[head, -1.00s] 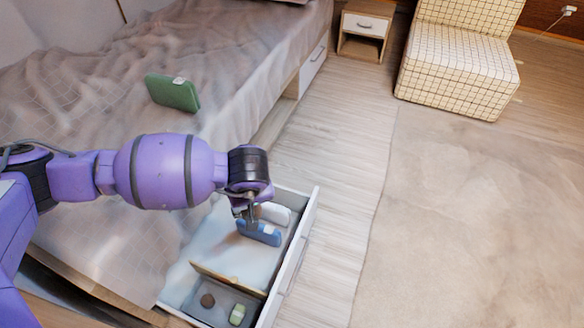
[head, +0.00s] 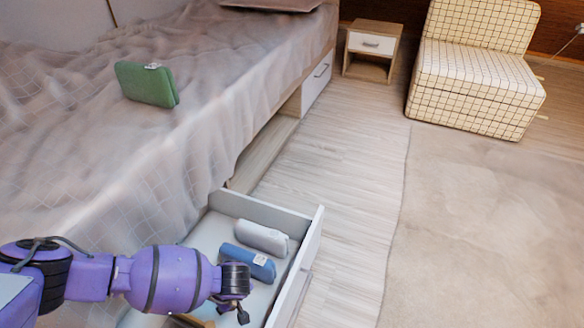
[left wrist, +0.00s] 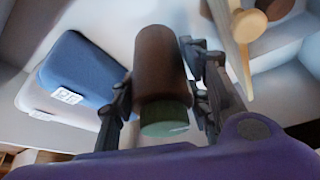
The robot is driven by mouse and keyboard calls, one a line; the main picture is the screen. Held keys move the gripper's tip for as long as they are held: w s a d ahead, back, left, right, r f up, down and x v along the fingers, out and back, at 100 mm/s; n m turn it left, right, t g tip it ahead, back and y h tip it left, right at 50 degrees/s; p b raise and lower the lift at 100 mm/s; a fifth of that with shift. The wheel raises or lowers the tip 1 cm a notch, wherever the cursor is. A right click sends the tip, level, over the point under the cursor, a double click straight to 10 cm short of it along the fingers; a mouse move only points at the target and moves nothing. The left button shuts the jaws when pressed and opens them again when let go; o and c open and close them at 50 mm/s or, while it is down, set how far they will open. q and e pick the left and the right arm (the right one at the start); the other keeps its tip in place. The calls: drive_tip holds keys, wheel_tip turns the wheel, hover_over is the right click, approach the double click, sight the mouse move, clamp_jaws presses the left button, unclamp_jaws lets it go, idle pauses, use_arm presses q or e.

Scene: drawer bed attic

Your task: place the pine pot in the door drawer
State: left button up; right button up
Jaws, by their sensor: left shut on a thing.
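The pine pot, a brown cylinder with a green end (left wrist: 162,65), is between the fingers of my left gripper (left wrist: 160,88) in the left wrist view. The fingers are shut on its sides. In the head view my left gripper (head: 238,312) is over the open drawer (head: 299,262) under the bed, at the bottom of the picture. The pot cannot be made out there. The pale drawer floor shows behind the pot in the wrist view, but I cannot tell whether the pot touches it. My right gripper is not in view.
A blue case (head: 248,263) and a light grey case (head: 262,238) lie in the drawer. A green case (head: 147,84) stands on the bed (head: 215,150). The floor right of the drawer is clear.

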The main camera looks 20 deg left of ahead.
use_arm(q)
wheel_tip(320, 180, down, 4)
drive_tip(key=shift+s+r+b, duration=0.1)
drive_tip(key=shift+s+b, duration=0.05)
drive_tip(key=shift+b, duration=0.55)
wheel_tip(320, 180, down, 4)
drive_tip(key=shift+r+b, duration=0.1)
drive_tip(key=shift+b, duration=1)
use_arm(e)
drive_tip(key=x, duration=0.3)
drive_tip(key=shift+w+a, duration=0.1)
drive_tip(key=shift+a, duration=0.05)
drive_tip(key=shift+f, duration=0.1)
use_arm(q)
drive_tip(key=shift+f, duration=0.2)
drive_tip(key=o, duration=1.3)
drive_tip(key=shift+c, duration=0.2)
drive_tip(key=shift+r, duration=0.15)
